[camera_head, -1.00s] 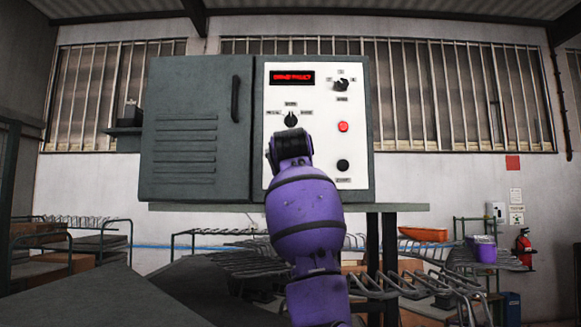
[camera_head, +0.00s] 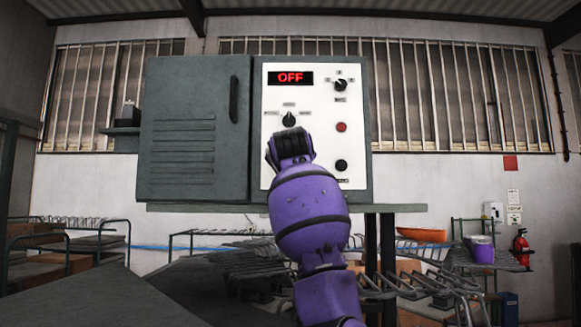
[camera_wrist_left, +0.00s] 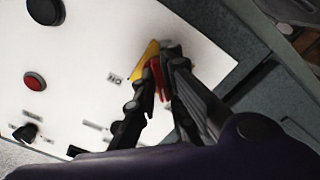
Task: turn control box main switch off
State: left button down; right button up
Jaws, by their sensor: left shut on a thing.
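The control box (camera_head: 194,120) is a grey cabinet with a white front panel (camera_head: 311,105) on its right part. Its display (camera_head: 290,78) reads OFF in red. The main switch, a red handle (camera_wrist_left: 156,78) on a yellow plate (camera_wrist_left: 150,52), shows in the left wrist view. My left gripper (camera_wrist_left: 160,88) is shut on the red handle there. In the head view my left gripper (camera_head: 290,147) is in front of the lower left of the panel and hides the switch. My right gripper is in neither view.
The panel also carries a selector knob (camera_head: 289,119), an upper knob (camera_head: 340,85), a dull red button (camera_head: 341,127) and a black button (camera_head: 341,165). The box stands on a grey shelf (camera_head: 400,208). Metal racks (camera_head: 425,280) stand below and behind.

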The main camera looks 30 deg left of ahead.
pick_arm(q)
jog(key=shift+r, duration=0.1)
dwell(0.4)
jog(key=c, duration=1.8)
grip_release()
jog(key=shift+s+d, duration=0.1)
jog(key=shift+s, duration=0.05)
jog(key=v, duration=1.1)
jog(key=shift+s+d, duration=0.25)
jog(key=shift+s, duration=0.1)
